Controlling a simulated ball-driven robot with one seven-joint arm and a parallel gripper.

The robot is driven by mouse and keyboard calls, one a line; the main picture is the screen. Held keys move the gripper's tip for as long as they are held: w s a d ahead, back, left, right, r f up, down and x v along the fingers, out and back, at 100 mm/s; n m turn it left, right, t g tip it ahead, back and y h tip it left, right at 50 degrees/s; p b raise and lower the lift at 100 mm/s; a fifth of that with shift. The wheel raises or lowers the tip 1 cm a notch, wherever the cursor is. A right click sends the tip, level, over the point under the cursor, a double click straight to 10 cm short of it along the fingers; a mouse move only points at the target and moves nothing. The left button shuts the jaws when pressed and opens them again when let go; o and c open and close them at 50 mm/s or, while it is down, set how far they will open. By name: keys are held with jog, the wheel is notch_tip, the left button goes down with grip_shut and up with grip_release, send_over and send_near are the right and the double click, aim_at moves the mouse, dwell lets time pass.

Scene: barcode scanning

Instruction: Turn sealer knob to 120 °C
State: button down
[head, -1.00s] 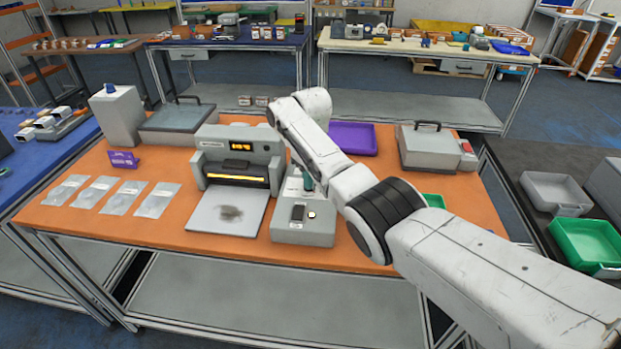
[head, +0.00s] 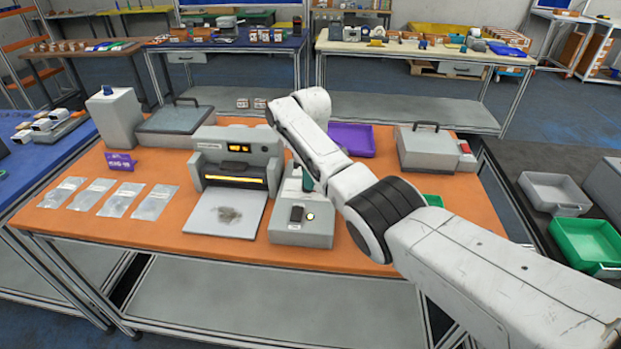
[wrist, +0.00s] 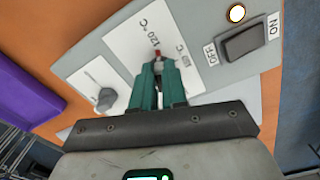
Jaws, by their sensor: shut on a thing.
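The sealer's control box (head: 301,234) is grey and stands on the orange table, right of the sealer unit (head: 238,160) with its lit orange display. In the wrist view, my gripper (wrist: 158,75) has teal fingers shut on the sealer knob (wrist: 157,54). Only the knob's red-marked tip shows between the fingers. The mark lies beside the printed "120 °C" (wrist: 132,36). A second temperature label, partly covered, is on the other side. In the head view, my arm and gripper (head: 307,183) hide the knob.
A second grey knob (wrist: 105,98) sits beside my fingers on a white dial plate. An OFF/ON rocker switch (wrist: 243,42) and a lit lamp (wrist: 237,13) are on the same panel. A purple tray (head: 352,138) stands behind my arm. Clear bags (head: 108,199) lie at left.

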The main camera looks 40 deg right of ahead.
jog(key=c, duration=1.2)
grip_release()
jog(key=shift+o, duration=0.2)
notch_tip(320, 180, up, 11)
jog(key=b, duration=0.1)
jog(key=shift+b, duration=0.3)
jog(key=shift+f, duration=0.1)
